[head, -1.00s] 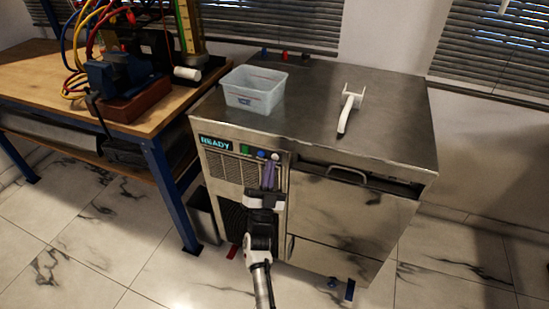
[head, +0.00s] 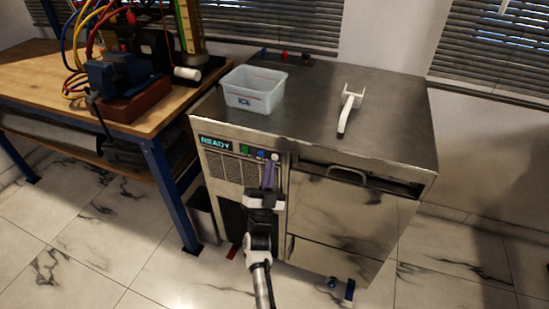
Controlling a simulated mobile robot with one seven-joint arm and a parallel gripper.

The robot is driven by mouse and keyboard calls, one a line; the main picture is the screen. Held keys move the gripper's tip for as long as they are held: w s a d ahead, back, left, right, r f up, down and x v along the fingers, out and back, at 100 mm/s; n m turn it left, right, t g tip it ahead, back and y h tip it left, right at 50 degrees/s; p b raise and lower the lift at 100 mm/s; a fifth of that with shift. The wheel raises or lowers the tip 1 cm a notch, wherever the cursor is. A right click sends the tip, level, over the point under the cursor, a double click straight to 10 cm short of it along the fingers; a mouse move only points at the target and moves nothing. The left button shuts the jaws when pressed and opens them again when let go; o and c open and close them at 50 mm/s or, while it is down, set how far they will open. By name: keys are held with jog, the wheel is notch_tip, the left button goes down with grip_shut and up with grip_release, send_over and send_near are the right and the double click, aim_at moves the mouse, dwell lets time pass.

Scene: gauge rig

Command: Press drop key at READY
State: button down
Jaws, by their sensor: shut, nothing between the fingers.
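The display (head: 216,143) on the machine's front panel reads READY in light letters. To its right is a row of small keys: a green key (head: 244,149), a blue key (head: 261,153) and a white key (head: 275,156). Their labels are too small to read. My gripper (head: 269,167) is shut and empty, with its fingers pointing up at the panel just below the blue and white keys. Whether the fingertips touch the panel or a key, I cannot tell.
On the steel machine top (head: 310,115) stand a translucent bin (head: 253,90) marked ICE and a white scoop (head: 347,112). A handle (head: 347,174) juts from the machine's front. A wooden workbench (head: 50,90) with a vise stands at left. Tiled floor lies open at right.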

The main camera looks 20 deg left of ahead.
jog(key=shift+w, duration=0.1)
jog(key=shift+w+b, duration=0.3)
jog(key=shift+b, duration=0.2)
jog(key=shift+w+b, duration=0.4)
dwell(0.4)
dwell(0.4)
jog(key=shift+s+p, duration=0.3)
jog(key=shift+s, duration=0.5)
jog(key=s+p, duration=0.1)
jog(key=s, duration=0.4)
jog(key=shift+p, duration=0.3)
jog(key=shift+a, duration=0.1)
